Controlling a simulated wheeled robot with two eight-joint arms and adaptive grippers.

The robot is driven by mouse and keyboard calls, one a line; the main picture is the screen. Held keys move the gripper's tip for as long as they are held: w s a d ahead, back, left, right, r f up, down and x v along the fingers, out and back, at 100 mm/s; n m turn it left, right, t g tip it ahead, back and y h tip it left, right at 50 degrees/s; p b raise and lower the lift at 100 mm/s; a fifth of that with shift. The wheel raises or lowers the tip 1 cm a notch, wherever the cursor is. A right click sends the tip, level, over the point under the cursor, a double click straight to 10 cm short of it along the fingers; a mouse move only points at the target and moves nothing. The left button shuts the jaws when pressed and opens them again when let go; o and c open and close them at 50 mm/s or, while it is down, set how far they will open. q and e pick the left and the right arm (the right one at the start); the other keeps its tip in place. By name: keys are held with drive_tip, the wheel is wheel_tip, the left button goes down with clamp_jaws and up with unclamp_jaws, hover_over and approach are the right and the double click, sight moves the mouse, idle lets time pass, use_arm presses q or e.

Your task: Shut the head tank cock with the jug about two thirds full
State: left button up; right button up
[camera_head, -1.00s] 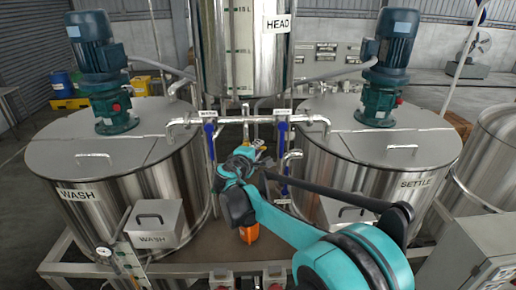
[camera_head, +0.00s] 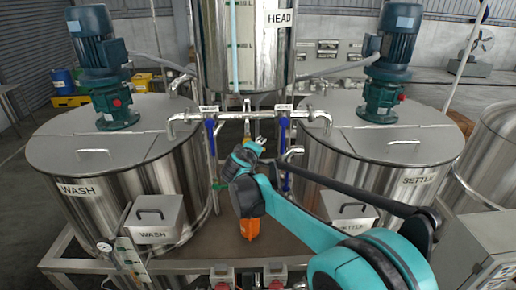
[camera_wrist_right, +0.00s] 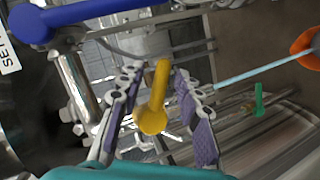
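The head tank (camera_head: 243,55) stands at the top centre, marked HEAD, with a level scale on its front. A yellow cock handle (camera_wrist_right: 154,105) lies between the two fingers of my right gripper (camera_wrist_right: 157,82) in the right wrist view. The fingers are apart on both sides, with gaps to the handle. In the head view my right gripper (camera_head: 257,143) is below the head tank, between the two side tanks, and the arm partly hides the spot. I cannot make out the jug or its level. My left gripper is not in view.
The WASH tank (camera_head: 110,178) stands left and the SETTLE tank (camera_head: 385,165) right. Blue-handled valves (camera_head: 211,137) hang on the cross pipe. An orange object (camera_head: 249,228) shows below my arm. A green handle (camera_wrist_right: 259,100) is to the right in the wrist view.

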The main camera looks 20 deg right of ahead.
drive_tip(key=v, duration=1.2)
drive_tip(key=shift+f, duration=0.1)
drive_tip(key=shift+a, duration=0.1)
